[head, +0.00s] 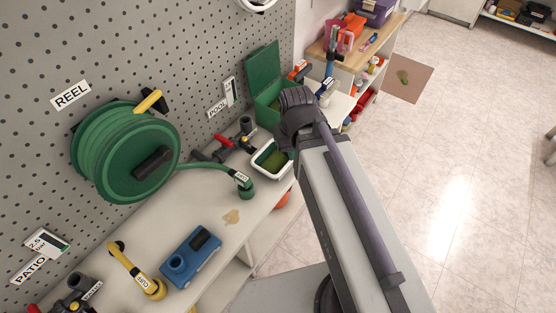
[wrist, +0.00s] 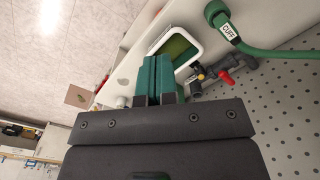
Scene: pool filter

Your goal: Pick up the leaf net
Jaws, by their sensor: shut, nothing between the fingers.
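I cannot clearly make out the leaf net in either view. A white-rimmed piece with a green inside (head: 270,158) sits on the bench beside my arm; I cannot tell whether it is a tub or a net. It also shows in the wrist view (wrist: 180,50), just beyond my fingers. My gripper (wrist: 157,75) is shut and empty, its green fingers together and partly in front of that piece. In the head view my arm reaches over the bench and hides the gripper.
An open green box (head: 264,75) stands behind the white-rimmed piece. A green hose reel (head: 125,155) hangs on the pegboard (head: 190,60). A blue device (head: 191,255) and a yellow pipe (head: 138,272) are at the bench's near end. The floor (head: 460,150) at right is open.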

